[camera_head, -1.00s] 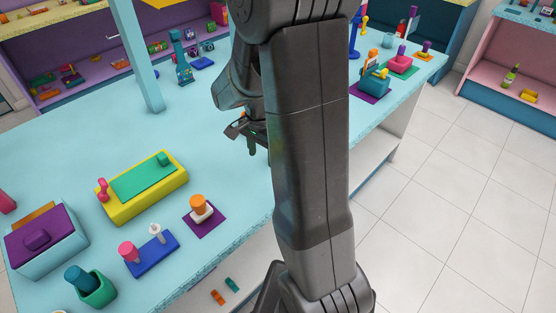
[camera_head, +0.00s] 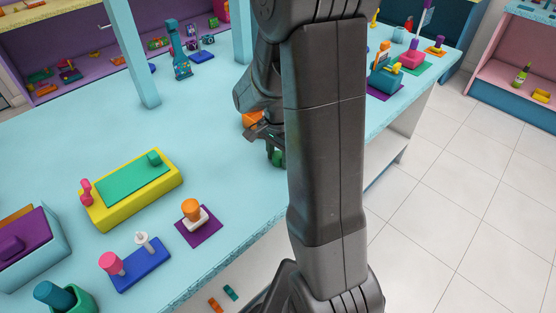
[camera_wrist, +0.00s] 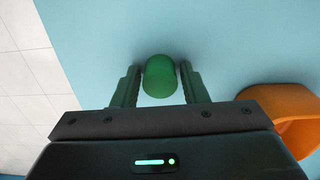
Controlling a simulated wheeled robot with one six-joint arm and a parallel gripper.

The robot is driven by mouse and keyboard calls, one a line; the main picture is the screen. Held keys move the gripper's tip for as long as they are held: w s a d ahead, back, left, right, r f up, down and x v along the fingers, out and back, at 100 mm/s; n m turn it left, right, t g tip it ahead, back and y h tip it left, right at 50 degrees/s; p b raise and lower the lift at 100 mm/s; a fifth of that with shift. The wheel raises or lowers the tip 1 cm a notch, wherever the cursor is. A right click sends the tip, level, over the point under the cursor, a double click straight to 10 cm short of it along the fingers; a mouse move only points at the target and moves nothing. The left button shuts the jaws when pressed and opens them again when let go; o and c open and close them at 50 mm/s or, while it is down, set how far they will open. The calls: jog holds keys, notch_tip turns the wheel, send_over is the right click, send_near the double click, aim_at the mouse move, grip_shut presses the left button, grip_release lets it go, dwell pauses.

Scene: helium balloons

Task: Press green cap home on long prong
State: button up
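A green cap (camera_wrist: 160,76) lies between the two fingers of my gripper (camera_wrist: 160,88) in the wrist view. Thin gaps show on both sides of it, so the fingers look open around it. In the head view the green cap (camera_head: 277,157) shows just below my gripper (camera_head: 270,140), partly hidden by my arm. A blue base (camera_head: 150,270) at the lower left holds a bare white prong (camera_head: 143,240) and a pink cap (camera_head: 111,263).
An orange ring-like object (camera_wrist: 285,108) lies close to the right of my gripper in the wrist view. A yellow block with a green top (camera_head: 133,184), a purple mat (camera_head: 208,232) and a purple-topped box (camera_head: 25,245) stand left. The turquoise table's middle is clear.

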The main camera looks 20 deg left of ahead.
jog(key=c, duration=0.7)
jog(key=shift+o, duration=1.2)
jog(key=shift+c, duration=0.8)
jog(key=shift+r, duration=0.1)
jog(key=shift+r, duration=0.1)
jog(key=shift+r+p, duration=0.8)
